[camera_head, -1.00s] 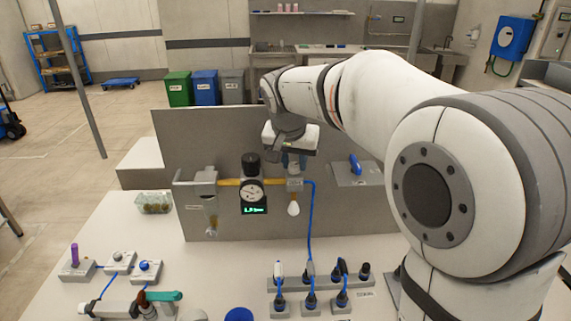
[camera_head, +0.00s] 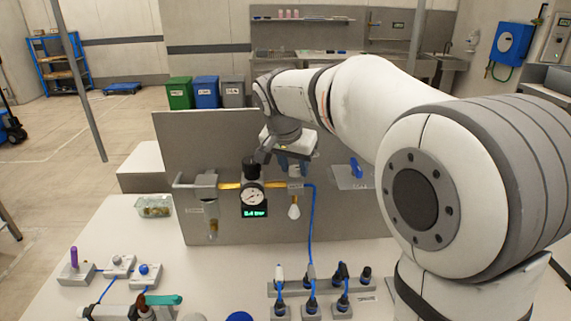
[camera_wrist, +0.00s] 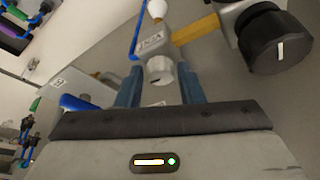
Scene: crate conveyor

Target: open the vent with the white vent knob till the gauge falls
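The white vent knob (camera_wrist: 159,70) shows in the wrist view, in front of the grey valve block (camera_wrist: 152,40) on the pipe. My gripper (camera_wrist: 160,72) has its two blue fingers close on either side of the knob, and the hand is tilted against the block. In the head view my gripper (camera_head: 292,163) is at the panel and hides the knob. The round gauge (camera_head: 251,196) sits left of it on the brass pipe, with a green-lit display (camera_head: 254,211) below. The display's figures are too small to read surely.
A black knob (camera_head: 251,166) stands above the gauge, close left of my gripper. A white bulb (camera_head: 294,211) hangs under the valve block, beside a blue hose (camera_head: 311,225). A blue handle (camera_head: 356,168) is on a plate at the right. Plugs and sockets stand on the table in front.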

